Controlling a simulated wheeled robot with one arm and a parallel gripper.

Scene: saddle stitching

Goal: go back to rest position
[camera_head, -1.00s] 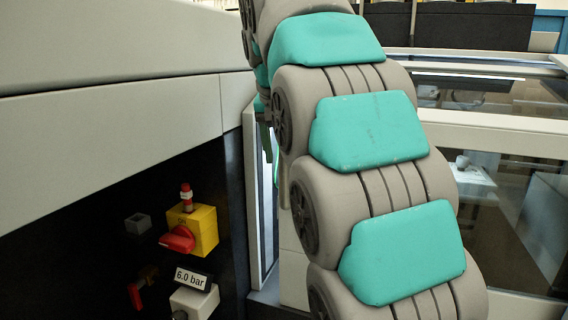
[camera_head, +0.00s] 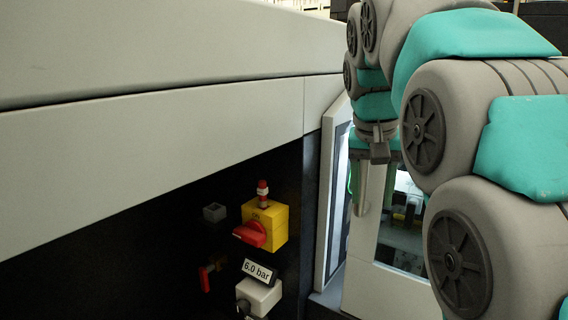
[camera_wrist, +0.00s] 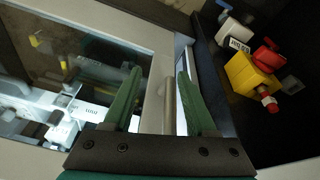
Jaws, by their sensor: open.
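My gripper (camera_wrist: 160,71) is open in the wrist view, with its two green fingers apart. A pale upright bar (camera_wrist: 169,100) shows between the fingers, and they do not close on it. I cannot tell how far beyond the fingertips it is. In the head view my arm fills the right side, and the gripper (camera_head: 356,185) is small and partly hidden beside the machine's narrow side panel.
A yellow switch box (camera_head: 268,226) with a red knob sits in the dark recess at left, above a "6.0 bar" label (camera_head: 259,272). It also shows in the wrist view (camera_wrist: 246,75). A glass-windowed machine (camera_wrist: 75,35) stands close to the gripper. The pale machine cover (camera_head: 150,140) fills the left.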

